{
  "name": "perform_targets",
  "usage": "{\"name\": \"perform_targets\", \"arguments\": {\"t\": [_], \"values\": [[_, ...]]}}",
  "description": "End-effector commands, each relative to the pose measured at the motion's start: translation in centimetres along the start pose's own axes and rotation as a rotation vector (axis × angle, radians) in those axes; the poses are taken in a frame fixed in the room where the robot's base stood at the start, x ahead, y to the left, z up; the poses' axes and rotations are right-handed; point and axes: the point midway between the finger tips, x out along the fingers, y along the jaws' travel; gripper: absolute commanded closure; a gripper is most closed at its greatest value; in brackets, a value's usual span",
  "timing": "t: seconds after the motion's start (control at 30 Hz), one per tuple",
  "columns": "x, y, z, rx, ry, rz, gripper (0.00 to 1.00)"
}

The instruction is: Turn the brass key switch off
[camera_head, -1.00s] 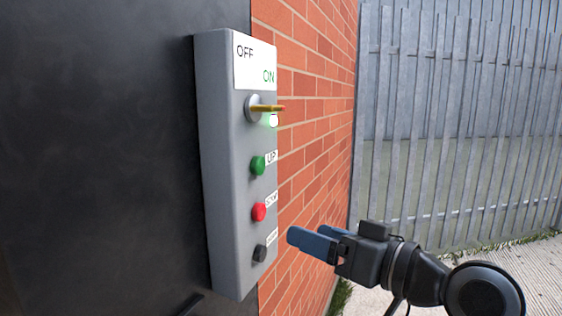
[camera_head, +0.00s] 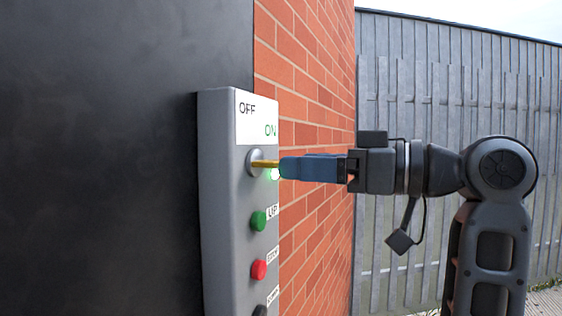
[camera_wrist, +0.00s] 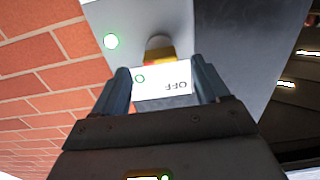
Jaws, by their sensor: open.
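The brass key switch (camera_head: 264,164) sticks out from a round collar near the top of the grey control box, below the OFF/ON label (camera_head: 257,118). The key points straight out toward my gripper, and a green light (camera_head: 273,175) glows beside it. My gripper (camera_head: 283,167) is level with the key, its blue fingertips at the key's outer end. In the wrist view my gripper (camera_wrist: 165,82) is open, and the key (camera_wrist: 160,57) shows beyond the gap between the fingers. I cannot tell whether the fingers touch it.
The grey box (camera_head: 226,215) carries a green UP button (camera_head: 258,220), a red STOP button (camera_head: 259,269) and a black button (camera_head: 260,311) below the key. A brick wall (camera_head: 320,110) lies behind. A metal fence (camera_head: 440,90) stands at the right.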

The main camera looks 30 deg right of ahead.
Motion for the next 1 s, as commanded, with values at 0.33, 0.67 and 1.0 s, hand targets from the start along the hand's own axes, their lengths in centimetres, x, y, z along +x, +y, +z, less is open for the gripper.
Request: {"name": "perform_targets", "arguments": {"t": [0.33, 0.67, 1.0], "values": [[4.3, 0.0, 0.0, 0.002, -0.001, -0.001, 0.26], [4.7, 0.0, 0.0, 0.001, 0.0, 0.002, 0.26], [4.7, 0.0, 0.0, 0.001, 0.001, 0.002, 0.57]]}}
